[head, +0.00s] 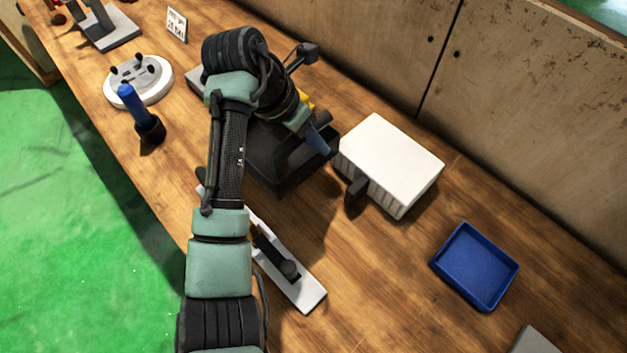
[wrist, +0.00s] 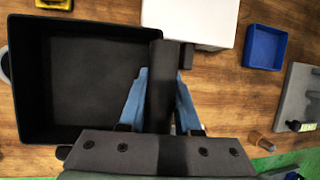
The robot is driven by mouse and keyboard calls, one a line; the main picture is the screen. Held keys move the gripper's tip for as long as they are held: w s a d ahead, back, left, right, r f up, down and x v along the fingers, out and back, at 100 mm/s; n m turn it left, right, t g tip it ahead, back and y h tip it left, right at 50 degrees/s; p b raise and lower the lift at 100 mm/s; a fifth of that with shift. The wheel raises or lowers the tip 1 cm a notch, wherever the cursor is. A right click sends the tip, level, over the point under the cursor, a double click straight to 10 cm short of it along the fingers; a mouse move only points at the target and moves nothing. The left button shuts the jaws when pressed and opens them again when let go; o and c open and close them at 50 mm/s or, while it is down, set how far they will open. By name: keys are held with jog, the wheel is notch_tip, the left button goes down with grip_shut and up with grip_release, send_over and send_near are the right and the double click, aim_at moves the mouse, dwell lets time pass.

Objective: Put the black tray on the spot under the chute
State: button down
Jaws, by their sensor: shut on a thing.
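The black tray (head: 285,180) is an open, empty box in the middle of the bench in the head view. It fills the left of the wrist view (wrist: 90,80). My gripper (head: 318,145) has blue fingers and is at the tray's right side. In the wrist view my gripper (wrist: 161,82) is shut on a dark upright strip that looks like part of the tray. A white box (head: 390,155) with a dark chute-like piece (head: 357,185) stands just right of the tray. I see no marked spot under it. I cannot tell whether the tray touches the bench.
A blue tray (head: 475,265) lies farther right. A white plate with a black part (head: 312,294) lies in front, partly behind my arm. A blue-handled tool (head: 137,105) and a round white fixture (head: 150,95) stand left. The wall runs behind; bench between white box and blue tray is clear.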

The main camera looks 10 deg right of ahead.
aim_at(312, 165)
jog(key=f, duration=0.4)
jog(key=shift+a, duration=0.25)
jog(key=shift+d+f, duration=0.1)
jog(key=shift+f, duration=1.8)
jog(key=c, duration=0.6)
grip_release()
jog(key=v, duration=1.2)
jog(key=shift+d, duration=0.1)
